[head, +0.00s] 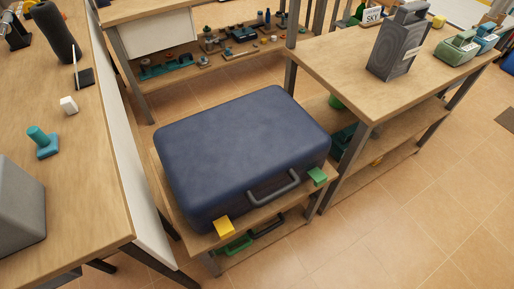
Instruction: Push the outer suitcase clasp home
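A dark blue suitcase (240,145) lies flat with its lid down on a low wooden bench (175,217) in the middle of the head view. Its grey handle (273,187) is on the front side, facing the lower right. A yellow clasp (224,227) sticks out at the front side's left end. A green clasp (317,176) sticks out at its right end. I cannot tell from this view how far either clasp stands from its closed position. Neither of my grippers shows in the view.
A wooden counter (60,160) with a white side panel runs along the left. A wooden table (340,65) with a grey box (398,42) stands at the right, close to the bench. Open tiled floor (390,225) lies in front, to the lower right.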

